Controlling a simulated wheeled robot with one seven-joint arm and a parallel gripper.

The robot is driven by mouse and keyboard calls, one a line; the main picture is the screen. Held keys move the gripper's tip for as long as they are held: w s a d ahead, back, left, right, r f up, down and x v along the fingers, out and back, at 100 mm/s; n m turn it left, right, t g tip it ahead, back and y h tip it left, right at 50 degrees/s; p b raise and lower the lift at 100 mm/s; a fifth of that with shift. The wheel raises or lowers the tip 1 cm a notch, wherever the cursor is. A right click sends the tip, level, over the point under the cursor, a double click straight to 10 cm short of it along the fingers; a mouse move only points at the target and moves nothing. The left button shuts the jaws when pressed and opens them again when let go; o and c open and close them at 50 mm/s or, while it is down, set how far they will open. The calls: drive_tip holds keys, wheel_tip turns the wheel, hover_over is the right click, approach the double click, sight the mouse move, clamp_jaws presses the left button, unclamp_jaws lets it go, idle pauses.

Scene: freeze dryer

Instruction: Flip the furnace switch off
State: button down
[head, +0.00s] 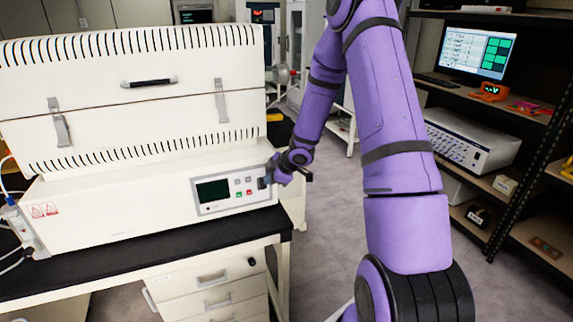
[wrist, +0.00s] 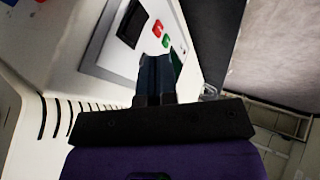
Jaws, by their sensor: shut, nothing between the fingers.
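The white furnace (head: 140,85) stands on a black-topped bench at the left, with its lid shut. Its control panel (head: 222,206) has a dark screen (head: 212,190) and small red and green buttons. My gripper (head: 268,176) is at the right end of this panel, shut and empty. The furnace switch cannot be made out; the gripper covers that end of the panel. In the wrist view my closed fingers (wrist: 155,60) point at the panel near a red button (wrist: 157,28) and a green button (wrist: 166,42). I cannot tell whether the fingertips touch anything.
The black bench top (head: 130,255) ends just right of the furnace, with white drawers (head: 212,290) below. A shelf rack with a monitor (head: 477,52) and a grey instrument (head: 470,140) stands at the right. Bare floor (head: 335,215) lies between them.

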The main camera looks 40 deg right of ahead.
drive_tip(key=w+r+v, duration=0.1)
drive_tip(key=v, duration=0.7)
drive_tip(key=shift+w+d, duration=0.15)
drive_tip(key=shift+d, duration=0.15)
drive_tip(key=shift+r, duration=0.15)
drive_tip(key=s+a+r+m+h, duration=0.2)
drive_tip(key=s+r+m+h, duration=0.2)
drive_tip(key=r, duration=0.6)
drive_tip(key=s+a+r+m+h, duration=0.3)
drive_tip(key=s+r+m, duration=0.15)
drive_tip(key=r, duration=0.65)
drive_tip(key=s+a+r+m+y, duration=0.1)
drive_tip(key=s+a, duration=0.3)
drive_tip(key=s, duration=0.4)
drive_tip(key=s+a+r+m+g+y, duration=0.1)
drive_tip(key=s+a+m, duration=0.1)
drive_tip(key=s+a, duration=0.2)
drive_tip(key=s+a+r+m+g+y, duration=0.1)
drive_tip(key=s+a, duration=0.3)
drive_tip(key=s, duration=0.7)
drive_tip(key=shift+s+a+r+m+y, duration=0.15)
drive_tip(key=shift+s+r+m+y, duration=0.15)
drive_tip(key=shift+r+m+y, duration=0.25)
